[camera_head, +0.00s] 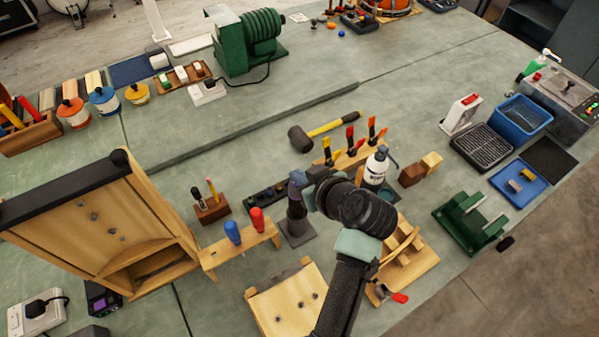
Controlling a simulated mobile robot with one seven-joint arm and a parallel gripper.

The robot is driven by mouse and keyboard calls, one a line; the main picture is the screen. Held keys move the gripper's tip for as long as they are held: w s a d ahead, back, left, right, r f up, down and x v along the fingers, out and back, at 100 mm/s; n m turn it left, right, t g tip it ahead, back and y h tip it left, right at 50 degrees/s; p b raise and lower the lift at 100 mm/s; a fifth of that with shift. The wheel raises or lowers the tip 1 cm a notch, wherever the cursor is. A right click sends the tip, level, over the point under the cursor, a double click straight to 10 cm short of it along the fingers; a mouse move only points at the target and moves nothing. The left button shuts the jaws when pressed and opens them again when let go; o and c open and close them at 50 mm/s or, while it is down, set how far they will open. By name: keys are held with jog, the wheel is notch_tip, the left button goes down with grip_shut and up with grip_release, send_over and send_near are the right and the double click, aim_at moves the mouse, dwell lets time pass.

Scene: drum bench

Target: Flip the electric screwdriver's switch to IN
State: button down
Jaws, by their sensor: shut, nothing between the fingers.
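A dark upright tool, which looks like the electric screwdriver (296,212), stands on a small grey square base near the middle of the bench. Its switch is too small and too covered to read. My arm reaches up from the bottom edge, and its thick black wrist is just right of the tool. My gripper (308,189) is at the wrist's left end, close beside the tool's upper part. It is shut with nothing held. Its fingertips are hard to make out, and I cannot tell whether they touch the tool.
A screwdriver rack (242,245) with blue and red handles stands left of the tool. A hammer (323,130), a clamp rack (350,153) and a white bottle (376,166) are behind. A wooden drawer unit (100,225) blocks the left.

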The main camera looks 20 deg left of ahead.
jog(key=shift+f, duration=0.55)
jog(key=shift+a, duration=0.1)
jog(key=shift+w+a+g+h+p, duration=0.1)
jog(key=shift+g+h+p, duration=0.25)
jog(key=shift+p, duration=0.2)
jog(key=shift+f, duration=0.25)
jog(key=shift+w+a+r+b, duration=0.25)
jog(key=shift+w+a+b, duration=0.2)
jog(key=shift+a, duration=0.15)
